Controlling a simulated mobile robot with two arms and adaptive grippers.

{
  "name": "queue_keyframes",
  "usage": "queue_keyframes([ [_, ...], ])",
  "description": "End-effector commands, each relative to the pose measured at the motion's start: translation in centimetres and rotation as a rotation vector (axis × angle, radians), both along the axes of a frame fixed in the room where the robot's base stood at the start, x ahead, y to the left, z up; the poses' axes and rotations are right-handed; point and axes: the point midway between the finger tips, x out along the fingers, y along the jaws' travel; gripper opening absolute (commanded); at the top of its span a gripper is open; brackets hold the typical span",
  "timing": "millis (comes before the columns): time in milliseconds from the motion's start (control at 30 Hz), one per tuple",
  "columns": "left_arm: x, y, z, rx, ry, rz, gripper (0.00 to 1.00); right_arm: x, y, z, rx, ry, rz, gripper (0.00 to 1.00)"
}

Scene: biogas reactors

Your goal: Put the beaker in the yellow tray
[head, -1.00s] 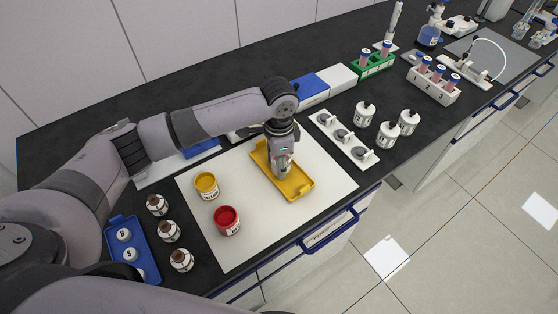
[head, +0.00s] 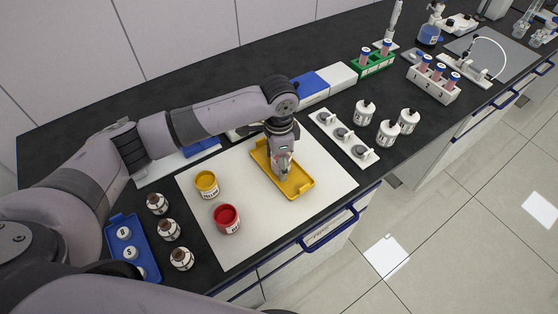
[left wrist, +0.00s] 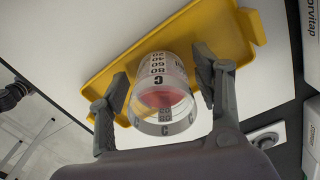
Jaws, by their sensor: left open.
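The yellow tray (head: 298,190) lies on the white mat in the head view. It also shows behind the beaker in the left wrist view (left wrist: 108,82). The clear beaker (left wrist: 160,72), marked C with a printed scale and pink liquid, stands at the tray between my left fingers. My left gripper (head: 282,168) points down over the tray. In the left wrist view my left gripper (left wrist: 160,76) is open, one finger on either side of the beaker. My gripper mostly hides the beaker in the head view. My right gripper is not in view.
A yellow jar (head: 207,184) and a red jar (head: 227,218) stand on the white mat (head: 255,245), left of the tray. Brown-capped bottles (head: 168,230) and a blue tray (head: 122,222) are further left. White bottles (head: 387,133) stand right. The mat's front right is clear.

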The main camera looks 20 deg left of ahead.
Motion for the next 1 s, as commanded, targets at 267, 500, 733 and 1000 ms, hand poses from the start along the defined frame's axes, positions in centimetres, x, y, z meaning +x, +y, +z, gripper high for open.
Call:
queue_keyframes([
  [267,0.2,0.0,4.6,-0.002,-0.006,-0.001,0.60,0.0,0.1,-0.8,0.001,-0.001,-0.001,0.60],
  [500,0.1,-0.1,9.4,-0.002,-0.005,-0.001,0.60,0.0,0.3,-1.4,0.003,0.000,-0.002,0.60],
  [733,0.1,0.0,11.8,0.000,-0.001,0.000,0.60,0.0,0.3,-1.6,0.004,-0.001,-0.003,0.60],
  [1000,0.0,0.0,12.0,-0.001,-0.001,0.000,0.60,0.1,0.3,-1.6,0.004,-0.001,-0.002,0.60],
])
